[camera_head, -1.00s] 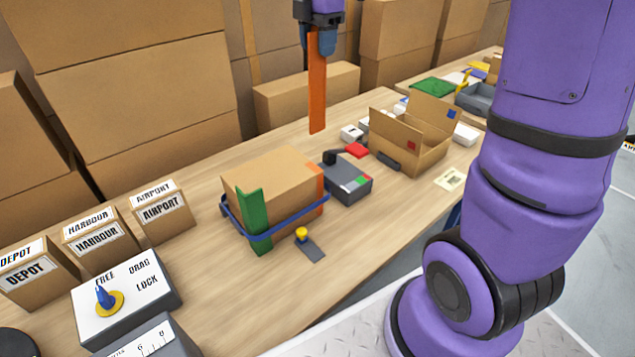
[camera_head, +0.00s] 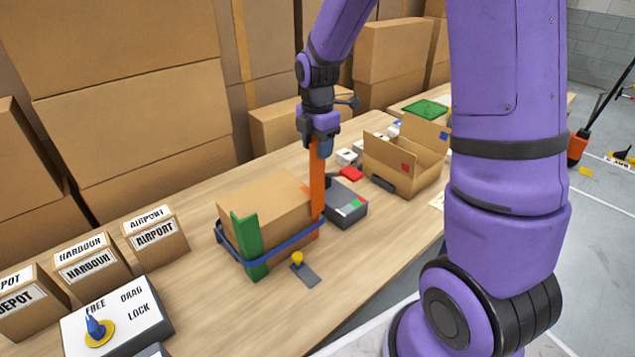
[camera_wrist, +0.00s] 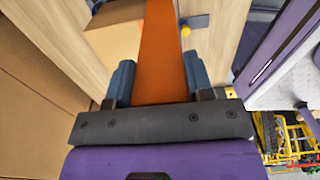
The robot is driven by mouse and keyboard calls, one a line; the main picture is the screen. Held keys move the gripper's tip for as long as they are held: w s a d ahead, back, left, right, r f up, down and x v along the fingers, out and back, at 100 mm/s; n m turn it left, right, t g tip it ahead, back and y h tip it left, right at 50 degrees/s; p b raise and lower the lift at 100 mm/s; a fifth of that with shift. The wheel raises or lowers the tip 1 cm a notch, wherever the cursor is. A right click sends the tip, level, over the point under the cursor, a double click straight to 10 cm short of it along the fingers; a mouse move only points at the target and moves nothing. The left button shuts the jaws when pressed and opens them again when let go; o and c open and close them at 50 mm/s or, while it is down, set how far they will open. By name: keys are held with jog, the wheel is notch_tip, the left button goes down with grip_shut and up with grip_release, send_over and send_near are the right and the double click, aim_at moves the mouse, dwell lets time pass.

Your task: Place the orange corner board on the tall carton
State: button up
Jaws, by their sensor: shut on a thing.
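My gripper (camera_head: 320,146) is shut on the orange corner board (camera_head: 317,186), a long flat strip that hangs upright below it. In the wrist view the board (camera_wrist: 162,50) runs between the two blue-grey fingers (camera_wrist: 158,66). The carton (camera_head: 265,203) on the table has a green corner board (camera_head: 249,240) at its front left corner and a blue strap (camera_head: 283,247) around it. The held board is at the carton's right corner, where orange also shows near the strap. I cannot tell whether it touches the carton. The carton's top also shows in the wrist view (camera_wrist: 112,38).
A grey device (camera_head: 346,208) stands just right of the carton. A yellow knob on a grey plate (camera_head: 304,272) lies in front. An open box (camera_head: 405,158) is farther right, and labelled small boxes (camera_head: 157,235) stand left. Large cartons line the back.

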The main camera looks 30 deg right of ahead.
notch_tip(320, 180, down, 11)
jog(key=shift+f, duration=0.1)
dwell(0.4)
jog(key=shift+f, duration=0.1)
jog(key=o, duration=1.2)
jog(key=shift+c, duration=0.2)
notch_tip(320, 180, up, 12)
notch_tip(320, 180, up, 13)
jog(key=m+t, duration=0.2)
jog(key=m, duration=0.7)
send_over(318, 183)
jog(key=s, duration=0.7)
jog(key=s+r+m+t, duration=0.1)
jog(key=s+r+m, duration=0.2)
jog(key=s+m, duration=0.2)
jog(key=s+a+r+m+t, duration=0.1)
jog(key=s+r+m+t, duration=0.1)
jog(key=s+m, duration=0.4)
jog(key=shift+s+a+r, duration=0.25)
jog(key=shift+s+r, duration=0.6)
jog(key=shift+s, duration=1.75)
